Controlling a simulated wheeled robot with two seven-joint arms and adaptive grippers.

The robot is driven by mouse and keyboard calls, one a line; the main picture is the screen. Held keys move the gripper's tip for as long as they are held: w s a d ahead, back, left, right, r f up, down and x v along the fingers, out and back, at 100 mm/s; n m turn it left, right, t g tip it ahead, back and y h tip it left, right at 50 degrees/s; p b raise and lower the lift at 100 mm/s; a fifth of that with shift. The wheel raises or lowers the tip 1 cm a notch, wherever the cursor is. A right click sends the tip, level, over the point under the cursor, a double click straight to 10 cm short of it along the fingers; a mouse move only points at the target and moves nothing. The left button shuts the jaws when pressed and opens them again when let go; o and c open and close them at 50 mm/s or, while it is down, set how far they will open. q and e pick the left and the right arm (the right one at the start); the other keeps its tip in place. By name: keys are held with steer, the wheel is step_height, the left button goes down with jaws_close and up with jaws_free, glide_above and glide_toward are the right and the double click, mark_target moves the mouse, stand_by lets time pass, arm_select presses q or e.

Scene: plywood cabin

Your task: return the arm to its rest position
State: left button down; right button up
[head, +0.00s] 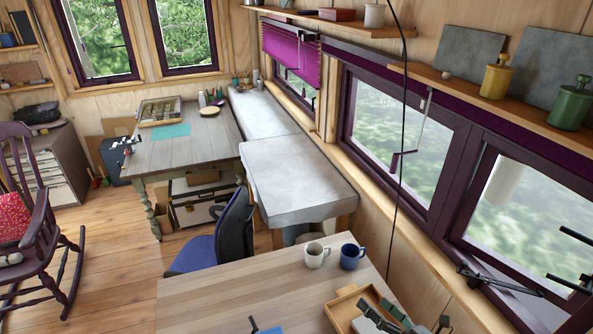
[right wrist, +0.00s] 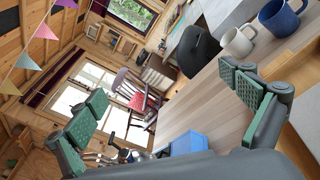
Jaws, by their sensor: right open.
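My right gripper (head: 385,313) shows at the bottom of the head view, over the right part of the near wooden table (head: 225,288). Its green-padded fingers stand wide apart in the right wrist view (right wrist: 170,100), with nothing between them. A wooden tray (head: 343,304) lies beside and partly behind it. A white mug (head: 316,256) and a blue mug (head: 351,257) stand upright on the table beyond the gripper, apart from it. They also show at the top right of the right wrist view. I cannot make out my left gripper.
A blue box (right wrist: 188,143) lies on the table. Windows and a shelf (head: 500,98) with yellow and green canisters run along the right wall. A dark blue chair (head: 215,245) stands behind the table, a rocking chair (head: 38,225) at left. The table's left part is clear.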

steer(key=d+r+m+t+h, duration=0.3)
steer(key=d+m+h, duration=0.3)
steer(key=d+m, duration=0.25)
steer(key=d+r+m+t+h, duration=0.3)
steer(key=d+m+h, duration=0.3)
steer(key=m, duration=0.4)
steer(key=s+d+f+m+g+h, duration=0.2)
steer(key=s+d+f+m+g, duration=0.15)
steer(key=d+f+m, duration=0.35)
steer(key=s+d+f+m+g+h, duration=0.3)
steer(key=d+f+m+g, duration=0.15)
steer(key=f, duration=0.45)
steer(key=s+a+f+m+g+y, duration=0.2)
steer(key=s+a+f+g+y, duration=0.15)
steer(key=s+a+f, duration=0.4)
steer(key=s+a+f+m+g+y, duration=0.3)
steer(key=s+a+f+g, duration=0.15)
steer(key=s+f, duration=0.6)
step_height(320, 180, down, 36)
steer(key=n+g+b, duration=0.1)
steer(key=g+b, duration=0.1)
steer(key=b, duration=0.4)
steer(key=s+f+g+b, duration=0.1)
steer(key=s+f+b, duration=0.4)
steer(key=s+f, duration=1.5)
step_height(320, 180, down, 4)
steer(key=shift+a+r+n+b, duration=0.2)
steer(key=shift+a+n+b, duration=0.1)
steer(key=shift+a+b, duration=0.1)
steer(key=shift+c, duration=0.3)
